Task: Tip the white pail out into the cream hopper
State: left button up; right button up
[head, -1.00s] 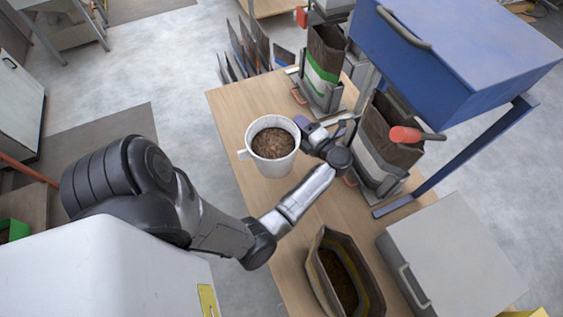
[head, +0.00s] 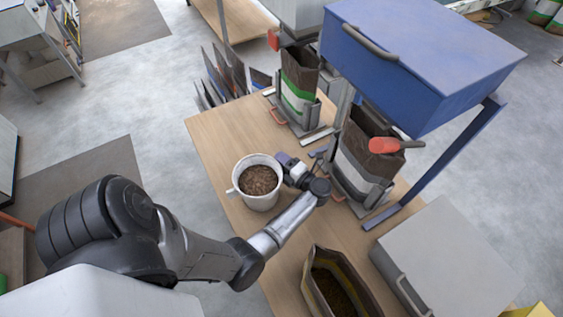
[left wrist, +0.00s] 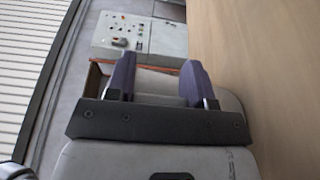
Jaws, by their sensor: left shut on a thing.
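The white pail (head: 259,202) is upright and full of brown pellets, over the left part of the wooden table. I cannot tell whether its base touches the table. My left gripper (head: 287,164) is shut on the pail's far right side. In the left wrist view, the two purple fingers (left wrist: 160,82) have a pale surface between them. A pale, creamy-grey box (head: 297,12), which looks like the cream hopper, stands beyond the pail, cut off by the top edge. Its opening is out of view. My right gripper is not in view.
A blue lidded hopper (head: 425,60) stands right, above a brown sack (head: 362,150). A green-banded sack (head: 299,85) stands under the pale box. An open sack (head: 338,285) and a grey box (head: 445,260) are at the front. The table (head: 215,140) is bare left of the pail.

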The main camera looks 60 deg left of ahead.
pick_arm(q)
jog(key=shift+f, duration=0.1)
jog(key=o, duration=1)
jog(key=shift+f, duration=0.1)
